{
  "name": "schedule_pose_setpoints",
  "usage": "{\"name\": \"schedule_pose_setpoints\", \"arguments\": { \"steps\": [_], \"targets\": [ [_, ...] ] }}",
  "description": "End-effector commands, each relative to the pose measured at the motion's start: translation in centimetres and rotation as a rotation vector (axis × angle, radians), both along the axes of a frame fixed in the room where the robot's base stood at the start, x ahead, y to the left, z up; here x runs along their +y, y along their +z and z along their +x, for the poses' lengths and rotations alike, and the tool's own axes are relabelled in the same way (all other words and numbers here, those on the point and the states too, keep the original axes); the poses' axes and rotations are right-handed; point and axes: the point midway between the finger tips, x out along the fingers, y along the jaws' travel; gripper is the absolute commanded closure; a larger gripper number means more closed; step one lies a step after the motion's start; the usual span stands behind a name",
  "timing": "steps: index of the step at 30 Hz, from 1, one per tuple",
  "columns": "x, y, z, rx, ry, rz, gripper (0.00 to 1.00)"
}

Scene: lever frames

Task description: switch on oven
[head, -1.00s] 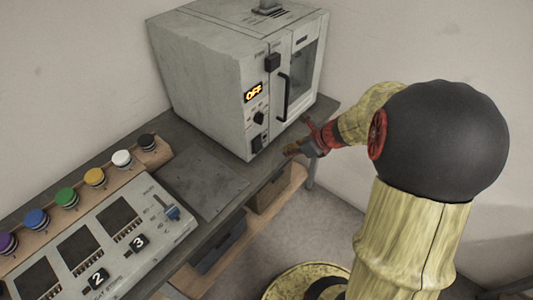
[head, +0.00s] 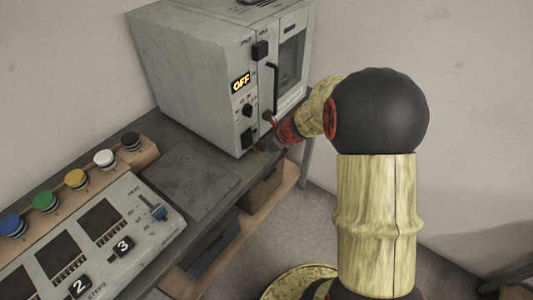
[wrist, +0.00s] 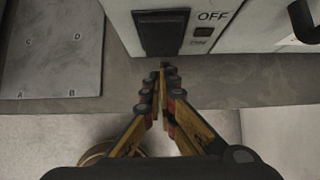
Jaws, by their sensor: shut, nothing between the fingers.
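The oven (head: 190,75) is a worn grey box at the back of the bench, with a lit display (head: 241,82) reading OFF. Below the display are a dark knob (head: 247,111) and a black switch (head: 246,138) low on the front. In the wrist view the black switch (wrist: 160,32) is straight ahead of the fingertips, beside a printed OFF label (wrist: 212,16). My gripper (head: 262,149) is shut and empty, low in front of the oven's face. In the wrist view its fingertips (wrist: 160,72) are just short of the switch; a small gap seems to show.
The oven door has a black handle (head: 272,88) above and to the right of my gripper. A flat plate (head: 190,182) lies left of the oven. A control panel (head: 75,250) and a row of coloured buttons (head: 76,178) stand farther left.

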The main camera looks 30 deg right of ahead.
Motion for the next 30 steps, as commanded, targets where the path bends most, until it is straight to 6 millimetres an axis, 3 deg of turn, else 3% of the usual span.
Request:
{"name": "schedule_pose_setpoints", "arguments": {
  "steps": [30],
  "targets": [
    [0.5, -0.3, 1.5, 0.0, 0.0, 0.0, 1.0]
  ]
}}
